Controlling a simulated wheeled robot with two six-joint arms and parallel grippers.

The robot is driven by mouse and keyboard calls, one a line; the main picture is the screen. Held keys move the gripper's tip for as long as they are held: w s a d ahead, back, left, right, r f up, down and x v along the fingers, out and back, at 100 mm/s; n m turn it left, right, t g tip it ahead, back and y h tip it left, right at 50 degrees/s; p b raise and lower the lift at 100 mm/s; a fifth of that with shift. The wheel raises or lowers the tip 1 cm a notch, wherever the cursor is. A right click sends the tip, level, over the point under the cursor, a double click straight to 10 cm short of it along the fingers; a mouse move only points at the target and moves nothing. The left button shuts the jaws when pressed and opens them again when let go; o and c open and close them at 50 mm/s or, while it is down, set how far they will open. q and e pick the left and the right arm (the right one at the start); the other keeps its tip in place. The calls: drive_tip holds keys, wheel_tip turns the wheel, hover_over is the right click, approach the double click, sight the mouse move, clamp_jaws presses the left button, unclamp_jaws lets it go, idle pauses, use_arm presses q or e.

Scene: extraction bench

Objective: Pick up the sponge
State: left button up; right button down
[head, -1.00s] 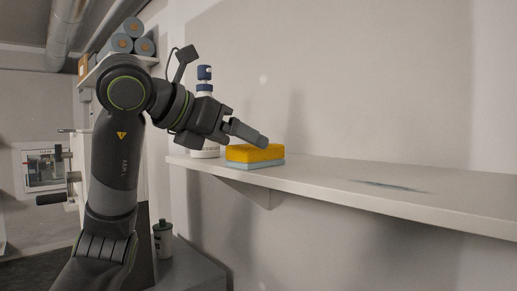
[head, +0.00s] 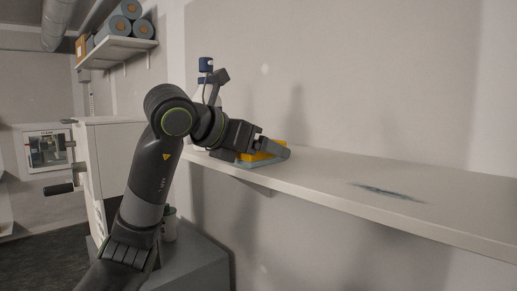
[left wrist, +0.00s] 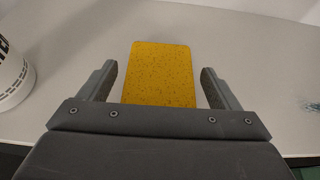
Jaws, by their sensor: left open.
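The sponge is yellow with a blue-grey base and lies on the shelf. In the head view the sponge (head: 262,147) is partly hidden by my left gripper (head: 280,150). In the left wrist view the sponge (left wrist: 160,75) lies between the two fingers of my left gripper (left wrist: 160,88), with a gap on each side. The left gripper is open, and its fingers straddle the sponge's near part. My right gripper is not in these views.
The pale shelf (head: 340,170) runs along the wall, with a dark smear (head: 387,191) to the right. A bottle with a blue cap (head: 206,66) stands behind my arm; a white container (left wrist: 12,75) is left of the sponge. The shelf right of the sponge is clear.

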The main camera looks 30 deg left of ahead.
use_arm(q)
drive_tip(key=c, duration=1.1)
drive_tip(key=shift+o, duration=0.2)
drive_tip(key=shift+r, duration=0.15)
